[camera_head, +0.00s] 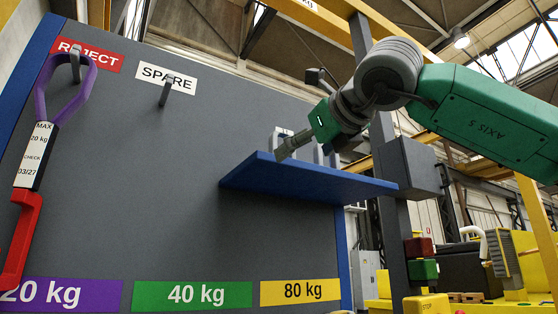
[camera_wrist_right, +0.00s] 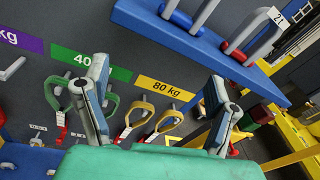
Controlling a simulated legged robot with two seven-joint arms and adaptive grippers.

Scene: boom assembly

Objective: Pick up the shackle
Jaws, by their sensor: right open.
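Grey shackles stand on a blue shelf (camera_head: 300,179) in the head view. One shackle (camera_head: 279,134) is partly hidden behind my right gripper (camera_head: 287,149), and another shackle (camera_head: 319,152) stands to its right. In the right wrist view, the shelf (camera_wrist_right: 180,42) runs across the top. A shackle with a blue pin (camera_wrist_right: 204,14) is cut off by the top edge. A shackle with a red pin (camera_wrist_right: 262,42) stands to its right by a white tag. My right gripper (camera_wrist_right: 160,76) is open and empty, its two fingers wide apart, apart from the shackles. My left gripper is not in view.
A grey panel (camera_head: 150,200) carries a purple sling (camera_head: 66,90) on the REJECT hook and an empty SPARE hook (camera_head: 167,92). In the right wrist view, green (camera_wrist_right: 110,105) and yellow slings (camera_wrist_right: 140,112) hang below the labels. A grey post and box (camera_head: 405,165) stand at the shelf's right end.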

